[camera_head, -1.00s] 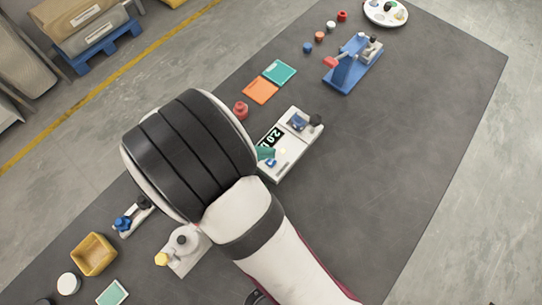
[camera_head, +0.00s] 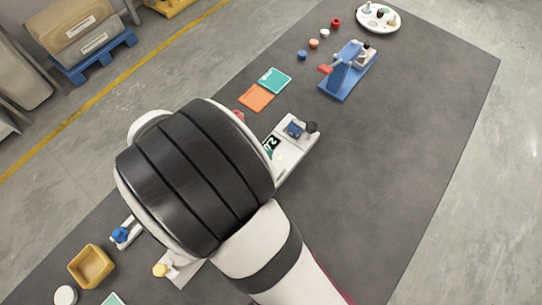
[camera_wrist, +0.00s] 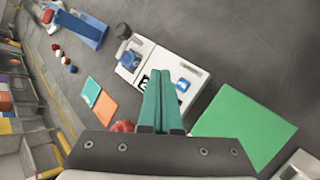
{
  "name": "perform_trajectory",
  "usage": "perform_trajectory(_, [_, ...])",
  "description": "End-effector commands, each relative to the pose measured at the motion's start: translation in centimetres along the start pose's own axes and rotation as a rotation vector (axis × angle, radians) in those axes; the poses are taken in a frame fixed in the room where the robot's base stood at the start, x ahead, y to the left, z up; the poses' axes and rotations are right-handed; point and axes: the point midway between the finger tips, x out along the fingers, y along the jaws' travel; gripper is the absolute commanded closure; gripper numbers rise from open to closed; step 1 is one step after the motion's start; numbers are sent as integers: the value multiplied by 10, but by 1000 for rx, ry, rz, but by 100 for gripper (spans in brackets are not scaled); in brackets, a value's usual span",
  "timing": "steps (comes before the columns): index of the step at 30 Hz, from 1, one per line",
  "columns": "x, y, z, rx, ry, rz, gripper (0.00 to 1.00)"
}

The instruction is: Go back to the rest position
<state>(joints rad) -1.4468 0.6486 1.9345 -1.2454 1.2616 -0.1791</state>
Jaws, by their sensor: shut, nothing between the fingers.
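My gripper (camera_wrist: 162,78) shows in the wrist view as two teal fingers pressed together, shut and empty. In that view the fingers overlap a white device (camera_wrist: 152,72) with a black display and a dark knob. They appear above it; the exact gap cannot be told. In the head view my arm's black and white wrist covers the middle and hides the fingers. The white device (camera_head: 298,143) shows partly past the wrist's right side.
A blue stand (camera_head: 346,78), small coloured pots and a round white tray (camera_head: 378,27) stand at the back. Teal and orange squares (camera_head: 257,97) lie nearer. A yellow bin (camera_head: 91,265) is front left. A green panel (camera_wrist: 243,130) lies right of my fingers. The right tabletop is clear.

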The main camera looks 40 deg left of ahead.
Motion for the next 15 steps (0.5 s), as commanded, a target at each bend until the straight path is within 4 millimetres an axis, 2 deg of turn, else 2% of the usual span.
perform_trajectory(5, [1,1,4,16,-4,-11,100])
perform_trajectory(7, [8,8,29,108,-28,-70,100])
perform_trajectory(8, [12,10,48,180,-47,-118,100])
perform_trajectory(11, [26,6,143,576,-145,-362,100])
perform_trajectory(12, [27,-8,186,788,-193,-484,100])
perform_trajectory(15, [9,-55,258,1315,-288,-755,100])
